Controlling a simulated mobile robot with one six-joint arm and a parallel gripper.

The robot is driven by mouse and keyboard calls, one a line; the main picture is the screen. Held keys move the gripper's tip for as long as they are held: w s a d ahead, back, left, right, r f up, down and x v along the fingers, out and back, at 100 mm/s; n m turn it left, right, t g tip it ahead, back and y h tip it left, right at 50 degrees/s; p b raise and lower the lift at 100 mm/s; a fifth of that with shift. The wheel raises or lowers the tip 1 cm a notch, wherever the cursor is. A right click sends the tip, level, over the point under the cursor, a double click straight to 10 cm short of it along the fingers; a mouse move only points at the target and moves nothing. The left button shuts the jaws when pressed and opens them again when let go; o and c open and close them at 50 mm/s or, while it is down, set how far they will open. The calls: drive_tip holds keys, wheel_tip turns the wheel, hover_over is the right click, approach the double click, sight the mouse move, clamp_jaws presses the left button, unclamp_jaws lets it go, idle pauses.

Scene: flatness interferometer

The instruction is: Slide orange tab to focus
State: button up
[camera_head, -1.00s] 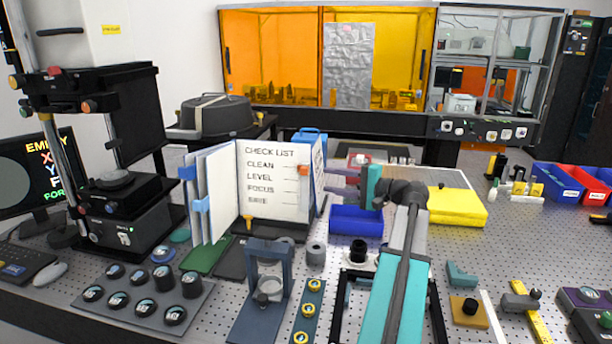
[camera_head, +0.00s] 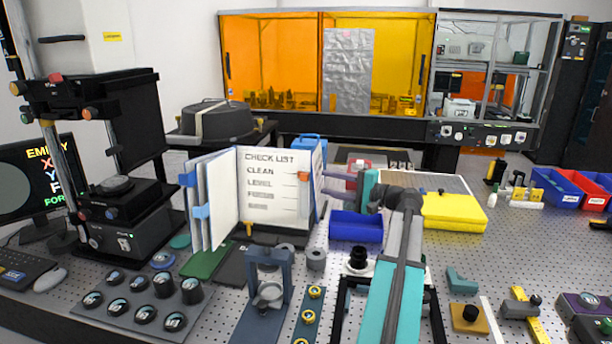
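The checklist board (camera_head: 270,222) is a white page in an open binder, with the lines CLEAN, LEVEL, FOCUS and a blurred last line. The orange tab (camera_head: 303,176) sits on its right edge, between the heights of the CLEAN and LEVEL lines, above FOCUS. My gripper (camera_head: 327,184) is just right of the page's right edge, a little lower than the tab. Its two purple fingers point left and stand apart, with nothing seen between them. The fingertips are small in view; I cannot tell whether they touch the binder edge.
A blue bin (camera_head: 356,228) and a yellow box (camera_head: 455,212) lie near my arm. A lens tray (camera_head: 195,312) is at front left.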

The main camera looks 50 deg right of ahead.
sight(307, 178)
drive_tip(key=w+p, duration=0.1)
drive_tip(key=w, duration=0.2)
drive_tip(key=w+a+p, duration=0.1)
drive_tip(key=w, duration=0.3)
drive_tip(key=w+p, duration=0.1)
drive_tip(key=w, duration=0.2)
drive_tip(key=shift+w+a+f, duration=0.15)
drive_tip(key=shift+a+f, duration=0.15)
drive_tip(key=shift+a, duration=0.05)
clamp_jaws()
